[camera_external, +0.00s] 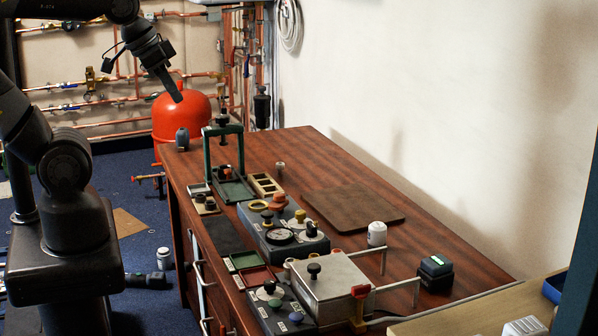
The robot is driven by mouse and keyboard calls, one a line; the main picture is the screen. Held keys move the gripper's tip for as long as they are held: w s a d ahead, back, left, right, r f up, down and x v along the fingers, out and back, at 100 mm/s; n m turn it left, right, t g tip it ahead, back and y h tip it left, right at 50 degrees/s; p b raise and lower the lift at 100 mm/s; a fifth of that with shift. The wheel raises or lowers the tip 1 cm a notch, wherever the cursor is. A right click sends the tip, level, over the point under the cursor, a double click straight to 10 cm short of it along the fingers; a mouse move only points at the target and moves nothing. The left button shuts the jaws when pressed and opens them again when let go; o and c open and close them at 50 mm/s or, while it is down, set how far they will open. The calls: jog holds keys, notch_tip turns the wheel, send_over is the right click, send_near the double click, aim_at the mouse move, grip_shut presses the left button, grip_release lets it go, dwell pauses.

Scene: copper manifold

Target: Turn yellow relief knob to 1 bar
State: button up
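A small yellow knob (300,215) stands on top of a blue-grey box (283,246) in the middle of the wooden table. I take it to be the relief knob. Its scale marks and setting are too small to read. Black knobs, a red-orange knob (279,199) and a round dial (280,237) sit around it on the same box. My gripper (177,97) hangs at the upper left, in front of the red tank and well away from the yellow knob. It touches nothing that I can see. Its fingers are dark and seen edge-on, so their opening does not show.
A green frame (223,152) stands upright left of the box. A metal box (330,290) with a black knob and a red-and-yellow handle (359,292) is nearer the front. A white jar (377,233) and brown board (352,206) lie right. Copper pipes line the back wall.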

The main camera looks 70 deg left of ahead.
jog(key=shift+o, duration=0.7)
jog(key=shift+w+a+f, duration=0.1)
jog(key=shift+w, duration=0.3)
jog(key=o, duration=0.6)
jog(key=w+f+m+g+y, duration=0.1)
jog(key=w+m, duration=0.1)
jog(key=w+f+m, duration=0.1)
jog(key=w+a+m+g+y, duration=0.1)
jog(key=w+m, duration=0.1)
jog(key=shift+w+f+m+g+y, duration=0.3)
jog(key=shift+f, duration=0.1)
jog(key=shift+o, duration=0.2)
jog(key=w+a+f+m+g+y, duration=0.1)
jog(key=w+f+m+g, duration=0.1)
jog(key=w+f+m, duration=0.4)
jog(key=shift+w+m, duration=0.9)
jog(key=shift+w, duration=0.05)
jog(key=m+g+h, duration=0.1)
jog(key=m+h, duration=0.3)
jog(key=m, duration=1.2)
send_near(301, 211)
jog(key=f, duration=0.8)
jog(key=shift+d+f, duration=0.2)
jog(key=shift+f, duration=0.1)
jog(key=shift+c, duration=0.5)
jog(key=c, duration=0.9)
